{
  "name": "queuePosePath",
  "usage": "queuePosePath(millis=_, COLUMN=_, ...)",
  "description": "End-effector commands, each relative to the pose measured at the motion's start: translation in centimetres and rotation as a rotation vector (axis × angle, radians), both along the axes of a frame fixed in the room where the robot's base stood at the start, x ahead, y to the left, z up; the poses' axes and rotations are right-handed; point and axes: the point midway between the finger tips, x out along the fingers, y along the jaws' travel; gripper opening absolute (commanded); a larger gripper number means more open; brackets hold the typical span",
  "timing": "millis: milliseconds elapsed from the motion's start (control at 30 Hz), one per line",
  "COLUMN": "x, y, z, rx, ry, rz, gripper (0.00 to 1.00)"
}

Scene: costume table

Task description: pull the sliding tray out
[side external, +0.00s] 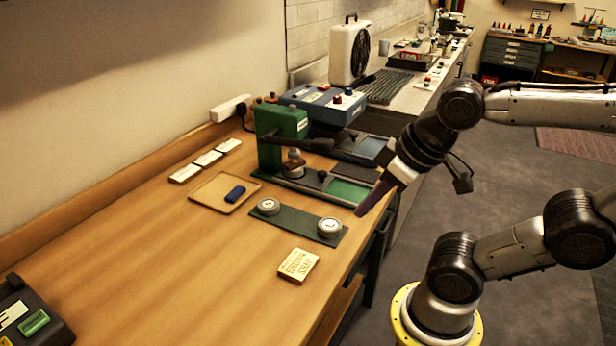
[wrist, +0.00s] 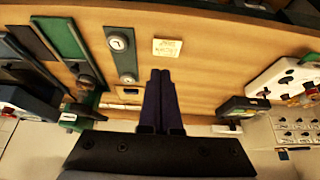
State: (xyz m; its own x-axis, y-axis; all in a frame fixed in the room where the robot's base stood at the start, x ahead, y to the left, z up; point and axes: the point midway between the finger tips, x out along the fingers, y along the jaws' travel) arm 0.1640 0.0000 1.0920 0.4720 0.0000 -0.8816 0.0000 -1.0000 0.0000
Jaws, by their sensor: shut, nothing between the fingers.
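A green press (side external: 283,135) stands on the wooden table, with a low base reaching toward the front edge. A bright green panel (side external: 348,192) lies flat at that base's front end. I cannot tell for certain which part is the sliding tray. A dark green strip (side external: 299,217) beside the base carries two round grey pieces (side external: 268,206) (side external: 330,227); the strip also shows in the wrist view (wrist: 122,60). My gripper (side external: 362,211) is shut and empty by the front edge, close to the strip's front end. In the wrist view, its dark fingers (wrist: 160,74) lie together.
A pale card (side external: 298,265) lies near the front edge. A blue press (side external: 325,103) stands past the green one. A dark device (side external: 30,318) sits front left; the middle-left tabletop is clear.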

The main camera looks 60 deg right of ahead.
Motion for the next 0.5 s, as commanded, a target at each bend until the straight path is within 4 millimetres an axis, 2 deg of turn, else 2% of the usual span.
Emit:
queuePosePath(millis=333, x=0.00, y=0.00, z=0.00, rx=0.000, ry=0.000, rz=0.000, gripper=0.00)
queuePosePath(millis=467, x=-0.35, y=0.00, z=-0.14, rx=0.007, ry=0.018, rz=-0.012, gripper=0.23)
queuePosePath(millis=500, x=-0.28, y=0.00, z=0.43, rx=0.010, ry=0.016, rz=-0.019, gripper=0.31)
